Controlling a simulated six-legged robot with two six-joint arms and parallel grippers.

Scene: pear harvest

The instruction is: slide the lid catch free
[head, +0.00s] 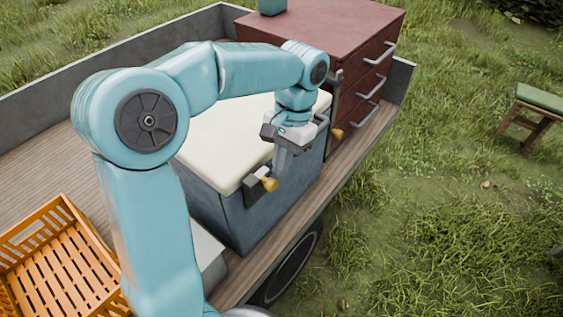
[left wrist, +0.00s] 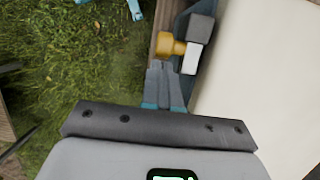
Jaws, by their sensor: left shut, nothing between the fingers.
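A chest with a cream lid (head: 228,140) and a blue-grey body (head: 240,212) stands on the cart bed. A lid catch with a yellow knob (head: 269,184) and a dark block (head: 252,190) sits at the front edge below the lid. The knob (left wrist: 170,45) and its dark block (left wrist: 200,30) also show in the left wrist view, with a pale piece beside them. My left gripper (head: 278,172) points down, shut and empty, its fingertips (left wrist: 160,68) right beside the knob. I cannot tell whether they touch it. My right gripper is not in view.
A red drawer cabinet (head: 322,28) stands behind the chest. An orange crate (head: 60,262) is at lower left. A green-topped stool (head: 540,97) stands on open grass to the right.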

